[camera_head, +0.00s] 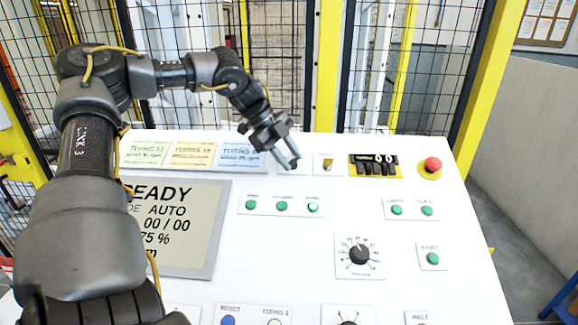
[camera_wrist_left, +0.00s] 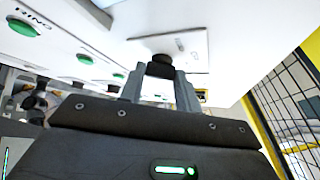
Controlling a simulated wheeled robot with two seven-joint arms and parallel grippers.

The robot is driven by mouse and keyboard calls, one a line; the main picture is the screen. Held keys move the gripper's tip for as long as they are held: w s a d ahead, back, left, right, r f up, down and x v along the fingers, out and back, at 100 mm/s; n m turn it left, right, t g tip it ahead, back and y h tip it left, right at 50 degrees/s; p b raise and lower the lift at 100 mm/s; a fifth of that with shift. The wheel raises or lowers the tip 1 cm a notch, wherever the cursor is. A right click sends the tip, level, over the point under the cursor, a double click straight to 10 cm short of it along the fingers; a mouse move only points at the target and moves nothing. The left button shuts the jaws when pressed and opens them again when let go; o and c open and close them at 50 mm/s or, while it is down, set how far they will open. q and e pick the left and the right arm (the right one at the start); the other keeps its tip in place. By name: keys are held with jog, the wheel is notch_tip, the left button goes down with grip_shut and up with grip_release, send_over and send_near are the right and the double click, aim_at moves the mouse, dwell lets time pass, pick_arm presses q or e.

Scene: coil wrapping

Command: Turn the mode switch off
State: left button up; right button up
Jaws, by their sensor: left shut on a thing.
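The mode switch appears to be the black knob (camera_wrist_left: 163,58) on a white plate (camera_wrist_left: 194,46) in the left wrist view. My left gripper (camera_wrist_left: 160,75) is shut on this knob, one grey finger on each side. In the head view my left gripper (camera_head: 289,160) reaches down to the panel's upper part, just right of the blue-tinted label card. There the gripper covers the knob, and I cannot read its setting. The display (camera_head: 180,225) shows "READY" and "AUTO". My right gripper is in neither view.
The white panel (camera_head: 300,235) carries green buttons, a black rotary dial (camera_head: 359,254) and a red emergency button (camera_head: 432,165). A small brass-coloured switch (camera_head: 327,164) and a black counter (camera_head: 375,166) sit right of my gripper. A mesh fence (camera_head: 285,60) stands behind the panel.

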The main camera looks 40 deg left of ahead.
pick_arm(q)
jog(key=n+t+b, duration=0.1)
jog(key=b, duration=0.1)
jog(key=n+b, duration=0.1)
jog(key=n+t+b, duration=0.1)
jog(key=b, duration=0.1)
jog(key=shift+s+f+n+t+y+b, duration=0.2)
jog(key=shift+f+n+t+y+b, duration=0.1)
jog(key=shift+s+d+r+n+t+y+b, duration=0.1)
jog(key=shift+n+t+y+b, duration=0.1)
jog(key=shift+n+t+b, duration=0.35)
jog(key=shift+r+n+t+y+b, duration=0.1)
jog(key=shift+n+t+y+b, duration=0.15)
jog(key=shift+n+b, duration=0.45)
jog(key=o, duration=1)
jog(key=shift+b+v, duration=1)
jog(key=shift+v, duration=4.45)
